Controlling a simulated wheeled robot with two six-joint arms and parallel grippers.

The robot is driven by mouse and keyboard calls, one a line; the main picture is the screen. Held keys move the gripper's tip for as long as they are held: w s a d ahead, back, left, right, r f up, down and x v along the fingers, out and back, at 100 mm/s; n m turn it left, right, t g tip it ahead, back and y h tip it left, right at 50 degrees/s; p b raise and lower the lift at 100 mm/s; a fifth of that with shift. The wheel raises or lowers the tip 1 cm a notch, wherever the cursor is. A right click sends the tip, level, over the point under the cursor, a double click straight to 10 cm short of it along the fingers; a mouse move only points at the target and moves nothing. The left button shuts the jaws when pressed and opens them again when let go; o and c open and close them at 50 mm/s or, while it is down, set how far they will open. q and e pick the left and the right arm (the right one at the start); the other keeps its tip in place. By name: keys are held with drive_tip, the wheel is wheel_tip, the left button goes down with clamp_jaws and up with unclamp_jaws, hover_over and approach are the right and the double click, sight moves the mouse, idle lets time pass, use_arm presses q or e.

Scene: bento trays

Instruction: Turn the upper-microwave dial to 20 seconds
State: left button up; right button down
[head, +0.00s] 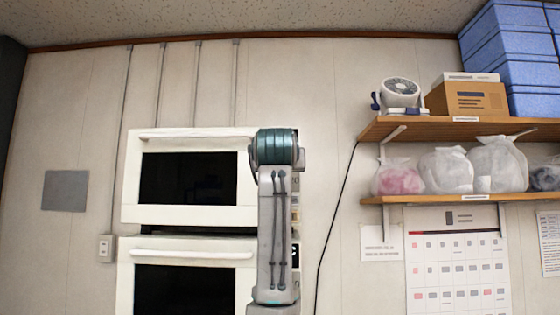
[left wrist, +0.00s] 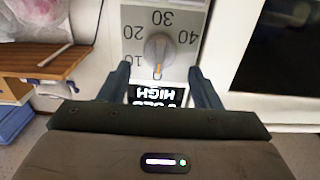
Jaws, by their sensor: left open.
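The upper microwave (head: 240,135) is on the wall, white with a dark window, its door shut. My arm covers most of its control panel in the head view. In the left wrist view the grey dial (left wrist: 157,48) sits on a light panel (left wrist: 200,14), seen upside down, with marks 10, 20, 30 and 40 around it. Its orange pointer points down in the picture, toward the HIGH label and off the 20 mark. My left gripper (left wrist: 159,69) is open, one finger on each side of the dial's lower end; contact cannot be told. My right gripper is not in view.
A second microwave (head: 190,254) is right below. Wooden shelves (head: 430,129) with a fan, boxes and bags are to the right, above a calendar (head: 458,255). A black cable (head: 333,205) hangs on the wall beside my arm.

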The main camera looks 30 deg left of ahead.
use_arm(q)
drive_tip(key=x, duration=0.2)
drive_tip(key=shift+w+p, duration=0.25)
drive_tip(key=shift+p, duration=0.05)
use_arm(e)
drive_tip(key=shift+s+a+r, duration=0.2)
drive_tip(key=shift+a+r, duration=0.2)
use_arm(q)
drive_tip(key=c, duration=1)
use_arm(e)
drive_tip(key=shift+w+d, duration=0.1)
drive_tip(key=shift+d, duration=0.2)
use_arm(q)
drive_tip(key=shift+m, duration=0.3)
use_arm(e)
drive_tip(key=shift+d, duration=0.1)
